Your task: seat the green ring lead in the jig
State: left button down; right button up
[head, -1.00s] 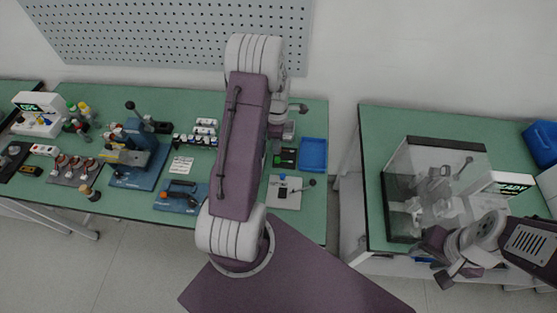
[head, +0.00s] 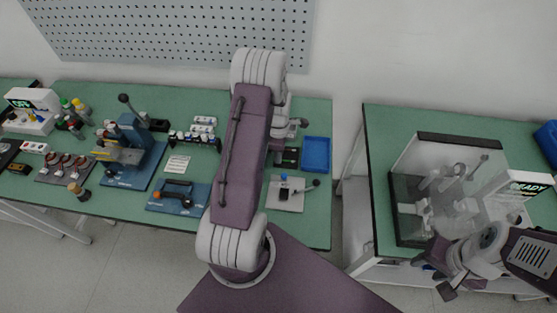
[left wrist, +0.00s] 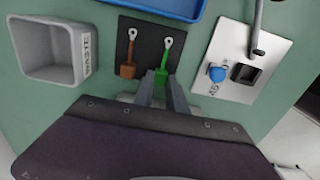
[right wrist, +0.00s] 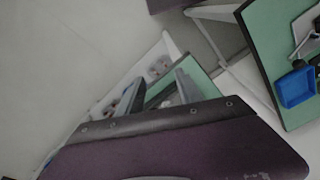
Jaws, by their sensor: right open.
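The green ring lead (left wrist: 161,77) lies on a black pad (left wrist: 142,48) in the left wrist view, its metal ring toward the blue tray. My left gripper (left wrist: 163,86) is open, with its fingertips on either side of the lead's green end; I cannot tell whether they touch it. A pale plate (left wrist: 237,80) with a blue knob, a black block and a lever, likely the jig, lies to the right of the pad. My right gripper (right wrist: 158,88) is open and empty, away from the leads.
A brown ring lead (left wrist: 128,66) lies beside the green one. A clear-walled tester (head: 440,190) stands on the right table near my right arm. A floor gap separates the tables.

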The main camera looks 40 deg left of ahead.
pick_arm(q)
jog(key=shift+r, duration=0.1)
notch_tip(320, 180, up, 3)
jog(key=p, duration=0.3)
dwell(0.3)
